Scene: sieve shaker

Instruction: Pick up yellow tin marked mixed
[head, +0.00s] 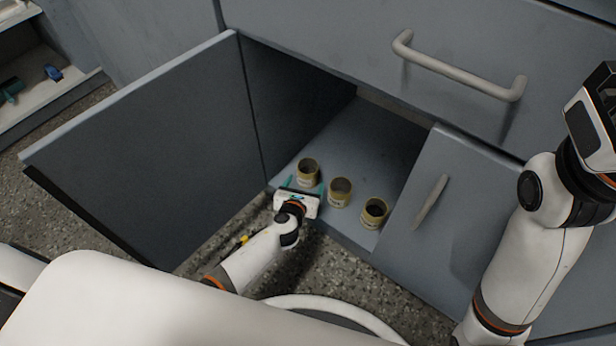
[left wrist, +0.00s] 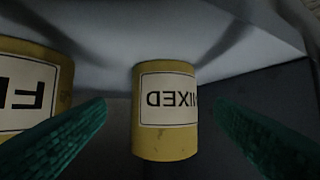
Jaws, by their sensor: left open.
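The yellow tin marked MIXED (head: 307,169) stands on the cabinet floor, leftmost in a row of three. In the left wrist view, the MIXED tin (left wrist: 165,137) appears upside down, its label facing the camera. My left gripper (head: 304,183) is open at the front of this tin. Its teal fingers (left wrist: 160,130) show on either side of the tin, with visible gaps. My right arm is raised at the right edge; the jaws of its gripper are not clear.
Two more yellow tins stand to the right, a middle one (head: 340,191) and a right one (head: 374,212). The middle tin's label, partly cut off, shows at the left wrist view's edge (left wrist: 38,88). The left cabinet door (head: 150,150) is open; the right door (head: 440,200) looks closed.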

